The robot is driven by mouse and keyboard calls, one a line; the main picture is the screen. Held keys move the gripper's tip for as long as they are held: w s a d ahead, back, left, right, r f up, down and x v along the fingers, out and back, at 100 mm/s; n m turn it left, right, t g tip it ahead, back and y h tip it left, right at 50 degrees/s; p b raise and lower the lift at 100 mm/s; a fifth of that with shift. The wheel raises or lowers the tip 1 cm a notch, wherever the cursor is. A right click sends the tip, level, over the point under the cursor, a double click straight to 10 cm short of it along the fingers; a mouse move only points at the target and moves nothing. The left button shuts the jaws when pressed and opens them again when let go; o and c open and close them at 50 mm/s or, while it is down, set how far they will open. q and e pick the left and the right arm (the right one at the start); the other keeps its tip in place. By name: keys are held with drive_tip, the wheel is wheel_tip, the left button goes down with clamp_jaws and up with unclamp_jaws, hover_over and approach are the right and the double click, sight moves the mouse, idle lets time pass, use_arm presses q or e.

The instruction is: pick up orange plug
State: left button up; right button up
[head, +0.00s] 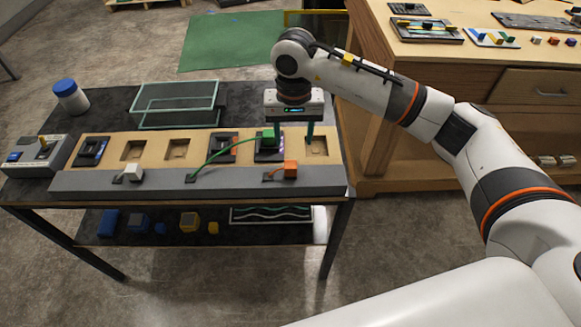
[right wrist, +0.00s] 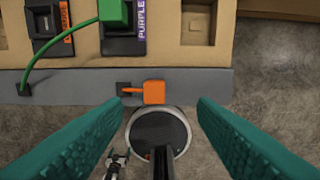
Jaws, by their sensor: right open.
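The orange plug (head: 290,169) rests on the grey front strip (head: 220,180) of the console, near its right end, with a short orange lead to a dark socket. In the right wrist view the orange plug (right wrist: 154,92) shows just beyond and between the fingertips. My right gripper (head: 295,140) is open and empty, pointing down above the right part of the console. Its two teal fingers (right wrist: 160,106) stand apart on either side of the plug's line, not touching it. My left gripper is out of view.
A green plug (head: 269,136) with a green cable sits on the module marked PURPLE (right wrist: 123,38). A white plug (head: 133,171) lies on the strip's left. A glass box (head: 176,104) stands behind the console. Several tan recesses are empty. A wooden cabinet (head: 440,90) is at the right.

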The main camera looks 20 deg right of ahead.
sight(291, 164)
wheel_tip(291, 164, down, 5)
drive_tip(key=shift+a+r+p, duration=0.1)
drive_tip(key=shift+p, duration=0.45)
drive_tip(key=f, duration=0.1)
drive_tip(key=f+p, duration=0.1)
drive_tip(key=f, duration=0.1)
drive_tip(key=f+p, duration=0.1)
drive_tip(key=f, duration=0.1)
drive_tip(key=shift+s+a, duration=0.3)
drive_tip(key=shift+a, duration=0.05)
drive_tip(key=shift+f, duration=0.2)
drive_tip(key=c, duration=1.1)
